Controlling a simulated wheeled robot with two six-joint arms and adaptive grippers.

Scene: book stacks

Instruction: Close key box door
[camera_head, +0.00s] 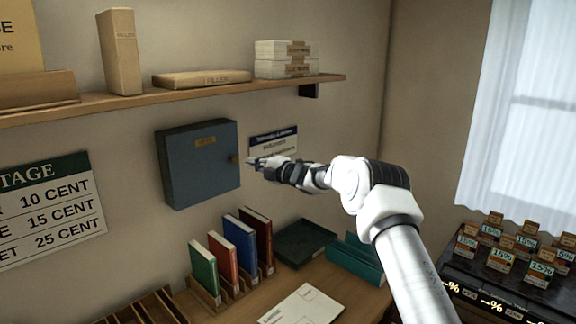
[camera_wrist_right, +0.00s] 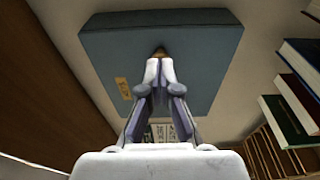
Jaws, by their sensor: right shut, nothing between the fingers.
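The blue-grey key box (camera_head: 195,165) hangs on the wall below the shelf. Its door (camera_head: 205,168) looks flush with the box, with a small label near the top and a brass knob (camera_head: 233,159) at its right edge. My right gripper (camera_head: 252,162) is shut and empty, its tips just right of the knob. In the right wrist view the key box (camera_wrist_right: 195,55) fills the upper middle, and the shut fingertips (camera_wrist_right: 159,62) lie at the knob (camera_wrist_right: 160,52), partly covering it. I cannot tell whether they touch. My left gripper is not in view.
A shelf (camera_head: 220,90) with packets runs above the box. Below, a desk (camera_head: 250,305) holds several upright books (camera_head: 240,243) in a rack, a dark tray (camera_head: 303,242) and a paper sheet (camera_head: 303,305). A sign (camera_head: 272,143) hangs behind my right gripper.

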